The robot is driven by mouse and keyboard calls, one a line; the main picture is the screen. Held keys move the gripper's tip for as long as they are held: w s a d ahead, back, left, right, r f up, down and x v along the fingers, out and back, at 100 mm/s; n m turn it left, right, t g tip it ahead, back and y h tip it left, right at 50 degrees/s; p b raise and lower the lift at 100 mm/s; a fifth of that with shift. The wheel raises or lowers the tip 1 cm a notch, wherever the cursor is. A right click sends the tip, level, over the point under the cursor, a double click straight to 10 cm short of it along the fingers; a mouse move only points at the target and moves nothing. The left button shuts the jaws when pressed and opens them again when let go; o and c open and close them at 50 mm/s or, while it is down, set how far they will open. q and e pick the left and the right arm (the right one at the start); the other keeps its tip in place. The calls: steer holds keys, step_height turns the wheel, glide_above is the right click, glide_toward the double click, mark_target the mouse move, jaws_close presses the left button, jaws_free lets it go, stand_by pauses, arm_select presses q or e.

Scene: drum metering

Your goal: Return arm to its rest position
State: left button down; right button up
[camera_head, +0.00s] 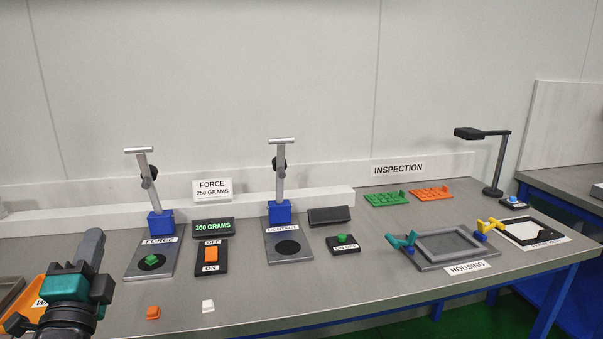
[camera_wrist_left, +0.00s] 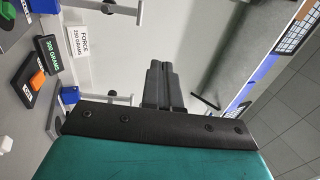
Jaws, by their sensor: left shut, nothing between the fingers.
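My left gripper (camera_head: 88,246) is at the lower left of the head view, raised in front of the left end of the table. Its fingers are together with nothing between them, and they also show closed in the left wrist view (camera_wrist_left: 158,85). The gripper touches nothing that I can see. My right gripper is in neither view.
The force stand (camera_head: 160,222) and contact stand (camera_head: 279,212) are on the table. An orange block (camera_head: 153,313) and a white block (camera_head: 208,306) lie near the front edge. An orange tray (camera_head: 28,304) is partly hidden behind my left gripper. The housing frame (camera_head: 445,244) is at right.

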arm_select(q)
steer(key=s+d+f+n+g+h, duration=0.2)
steer(key=s+d+f+n+g, duration=0.15)
steer(key=f, duration=0.75)
steer(key=s+d+f+n+g+h, duration=0.25)
steer(key=d+f, duration=0.25)
steer(key=f, duration=0.5)
steer(key=s+d+f+n+g+h, duration=0.2)
steer(key=s+d+f+n+g, duration=0.3)
steer(key=s+d+f, duration=0.3)
steer(key=s+f+n, duration=0.1)
steer(key=s+f, duration=0.3)
steer(key=f, duration=0.1)
steer(key=shift+s+n+h, duration=0.3)
steer(key=shift+h, duration=0.05)
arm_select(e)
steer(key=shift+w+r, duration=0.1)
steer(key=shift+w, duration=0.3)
